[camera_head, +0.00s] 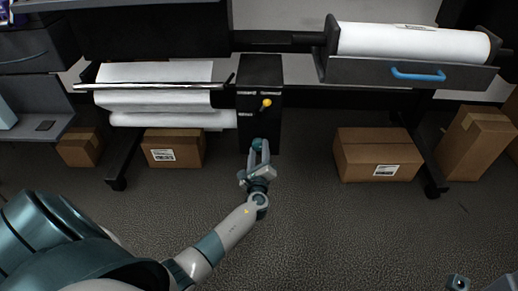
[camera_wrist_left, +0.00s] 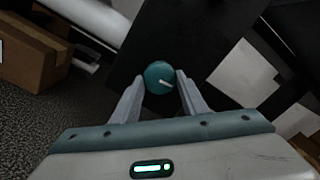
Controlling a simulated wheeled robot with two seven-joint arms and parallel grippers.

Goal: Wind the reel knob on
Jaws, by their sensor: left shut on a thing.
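The reel knob (camera_wrist_left: 159,78) is a round teal knob with a white pointer mark, on the dark front of a black box (camera_head: 261,82). In the head view the knob (camera_head: 257,143) sits low on that box, partly covered by my gripper. My left gripper (camera_head: 258,158) is at the knob. In the left wrist view its two fingers (camera_wrist_left: 158,92) stand on either side of the knob and are shut on it. The white mark points to the right and slightly up in that view. At the lower right of the head view, a small part of my right arm shows; its fingers cannot be made out.
A yellow-tipped lever (camera_head: 266,103) sits above the knob. White film rolls (camera_head: 160,100) lie left of the box; a large roll (camera_head: 413,43) lies in a tray with a blue handle (camera_head: 418,74). Cardboard boxes (camera_head: 174,147) (camera_head: 377,154) stand on the floor. The floor in front is clear.

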